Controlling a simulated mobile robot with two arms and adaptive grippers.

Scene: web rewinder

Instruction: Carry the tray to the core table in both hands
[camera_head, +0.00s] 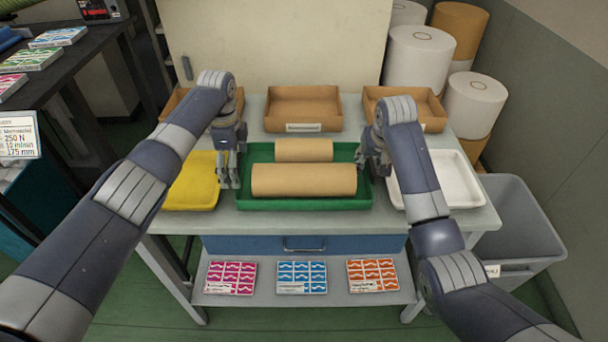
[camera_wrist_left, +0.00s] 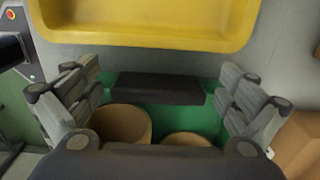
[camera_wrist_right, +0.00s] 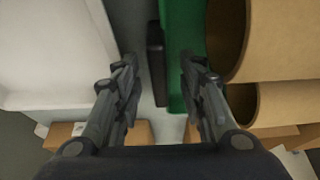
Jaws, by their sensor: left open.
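The green tray (camera_head: 300,204) lies on a grey table and holds two brown cardboard cores, a short one (camera_head: 304,150) behind a longer one (camera_head: 304,180). My left gripper (camera_head: 229,172) points down at the tray's left edge. In the left wrist view its fingers are spread wide, with the tray's black handle (camera_wrist_left: 158,88) between them. My right gripper (camera_head: 368,160) is at the tray's right edge. In the right wrist view its fingers stand apart, with a black handle (camera_wrist_right: 156,62) and the green rim (camera_wrist_right: 176,60) in the gap.
A yellow tray (camera_head: 192,182) sits to the left and a white tray (camera_head: 458,180) to the right. Brown trays (camera_head: 304,108) line the back. White and brown rolls (camera_head: 418,56) stand back right. A grey bin (camera_head: 520,220) is at the right, a dark shelf (camera_head: 60,70) at the left.

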